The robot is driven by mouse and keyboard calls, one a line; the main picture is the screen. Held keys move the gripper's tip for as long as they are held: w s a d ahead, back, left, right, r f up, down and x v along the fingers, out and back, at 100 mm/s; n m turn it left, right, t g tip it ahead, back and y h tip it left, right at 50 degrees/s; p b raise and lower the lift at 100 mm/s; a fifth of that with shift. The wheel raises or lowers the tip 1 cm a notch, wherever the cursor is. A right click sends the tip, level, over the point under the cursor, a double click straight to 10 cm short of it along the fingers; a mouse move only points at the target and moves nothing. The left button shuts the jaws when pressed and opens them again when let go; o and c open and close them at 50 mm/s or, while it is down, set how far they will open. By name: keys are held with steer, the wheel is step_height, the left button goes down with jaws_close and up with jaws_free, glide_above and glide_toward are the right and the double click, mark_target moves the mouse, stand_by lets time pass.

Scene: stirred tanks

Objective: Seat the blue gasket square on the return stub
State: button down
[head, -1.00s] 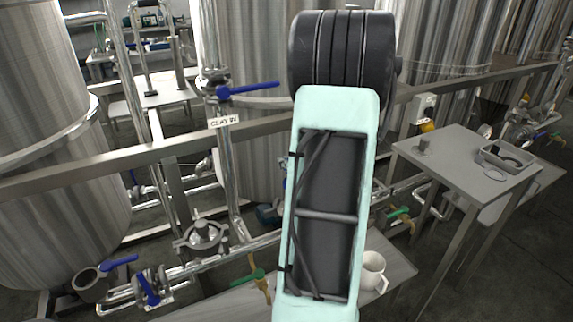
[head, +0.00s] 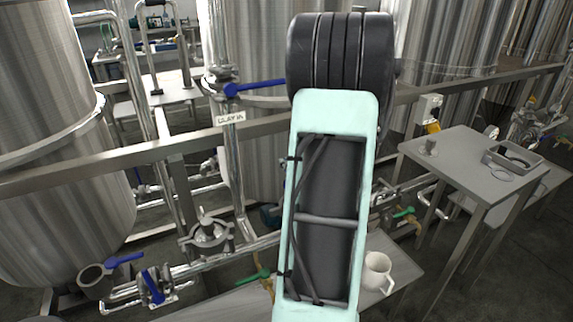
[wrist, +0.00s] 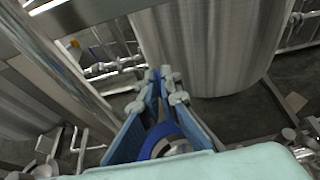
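In the wrist view my gripper (wrist: 160,78) points away from the camera, with its fingertips close together. A narrow strip of vivid blue, which looks like the edge of the blue gasket (wrist: 157,74), shows between the tips. A blue ring with a pale centre (wrist: 166,141) also shows between the finger bases, partly covered by my mint housing. In the head view my arm hides the gripper. An open pipe end (head: 92,281) stands at lower left, and a clamped fitting (head: 207,236) stands right of it. I cannot tell which is the return stub.
A steel rail (head: 150,153) crosses in front of the tanks. A valve with a blue handle (head: 258,86) sits above the "CLAY IN" tag (head: 230,118). A white mug (head: 377,272) stands on the low bench. The right table (head: 450,160) holds a tray (head: 517,152) and a thin ring.

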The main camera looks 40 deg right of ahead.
steer(key=shift+f+b, duration=2.35)
steer(key=shift+f, duration=0.2)
steer(key=shift+b, duration=0.7)
steer(key=shift+f+b, duration=1.6)
steer(key=shift+b, duration=0.25)
steer(key=c, duration=2.1)
jaws_free()
steer(key=shift+r, duration=0.1)
steer(key=v, duration=1.2)
